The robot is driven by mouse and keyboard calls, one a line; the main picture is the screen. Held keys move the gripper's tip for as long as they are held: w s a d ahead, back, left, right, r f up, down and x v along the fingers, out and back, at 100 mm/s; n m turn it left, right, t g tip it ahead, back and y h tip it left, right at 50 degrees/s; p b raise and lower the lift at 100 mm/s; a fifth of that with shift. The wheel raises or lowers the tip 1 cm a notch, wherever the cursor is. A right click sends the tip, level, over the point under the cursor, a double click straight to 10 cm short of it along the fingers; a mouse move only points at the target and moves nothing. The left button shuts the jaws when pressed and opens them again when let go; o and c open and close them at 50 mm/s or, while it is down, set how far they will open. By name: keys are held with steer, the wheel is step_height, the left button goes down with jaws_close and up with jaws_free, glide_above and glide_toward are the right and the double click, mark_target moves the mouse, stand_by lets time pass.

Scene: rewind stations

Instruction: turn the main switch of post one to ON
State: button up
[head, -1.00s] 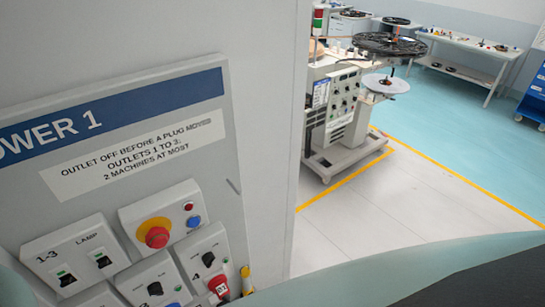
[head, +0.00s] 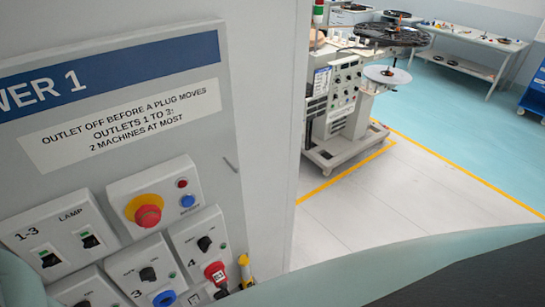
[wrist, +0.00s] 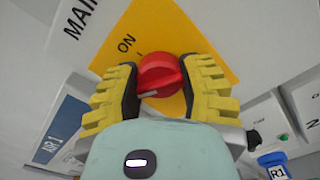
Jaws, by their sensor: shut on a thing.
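The main switch (wrist: 160,75) is a red rotary knob on a yellow plate (wrist: 190,30) in the wrist view. "ON" is printed above and left of the knob, and part of "MAIN" shows beside the plate. A pale mark on the knob points toward the lower left, not at the ON label. My gripper (wrist: 160,88) is shut on the knob, with one yellow-backed finger on each side. The post one panel (head: 60,180), its header reading "WER 1", shows in the head view. The main switch and my gripper are not visible there.
The panel carries a red mushroom button (head: 148,215) on yellow, black rotary switches, lamp switches (head: 90,240) and a red plug (head: 215,272).

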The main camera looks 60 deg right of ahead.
steer(key=shift+f+m+b, duration=0.25)
steer(key=shift+m+b, duration=0.75)
steer(key=shift+b, duration=0.35)
steer(key=shift+r+m, duration=0.2)
steer(key=shift+m, duration=0.1)
steer(key=o, duration=1.2)
steer(key=v, duration=1.2)
